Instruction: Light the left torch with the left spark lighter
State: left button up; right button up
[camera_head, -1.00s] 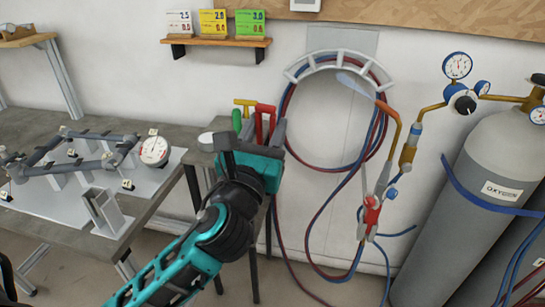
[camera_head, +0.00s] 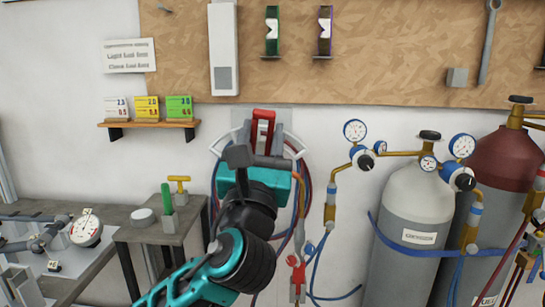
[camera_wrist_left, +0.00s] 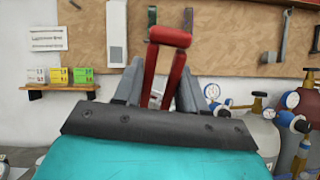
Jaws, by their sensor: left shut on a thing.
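My left gripper (camera_head: 264,165) is raised in front of the wall, shut on the red spark lighter (camera_head: 263,127). In the left wrist view the lighter (camera_wrist_left: 168,62) stands up between the grey fingers as a red loop. The torch hangs by the coiled hoses, just right of and behind the gripper. Its copper neck (camera_head: 300,192) shows beside the gripper, and its red valve part (camera_head: 297,272) is lower down. The torch's tip is hidden behind my gripper, so I cannot tell whether the lighter is near it. My right gripper is out of view.
A small stand (camera_head: 160,232) holds a green-handled tool (camera_head: 167,199) and a yellow T-handle (camera_head: 179,184). A grey cylinder (camera_head: 412,225) with gauges and a dark red one (camera_head: 502,165) stand at the right. A shelf (camera_head: 150,124) with cards is on the wall.

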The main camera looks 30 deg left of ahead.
pick_arm(q)
jog(key=shift+w+d+r, duration=0.2)
jog(key=shift+d+r, duration=0.05)
jog(key=shift+r, duration=0.05)
jog(key=w+a+b, duration=0.1)
jog(key=w+a, duration=0.4)
jog(key=w, duration=0.3)
jog(key=shift+w, duration=0.15)
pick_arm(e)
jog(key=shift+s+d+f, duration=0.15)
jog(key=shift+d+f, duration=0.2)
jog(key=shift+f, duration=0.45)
pick_arm(q)
jog(key=shift+o, duration=0.4)
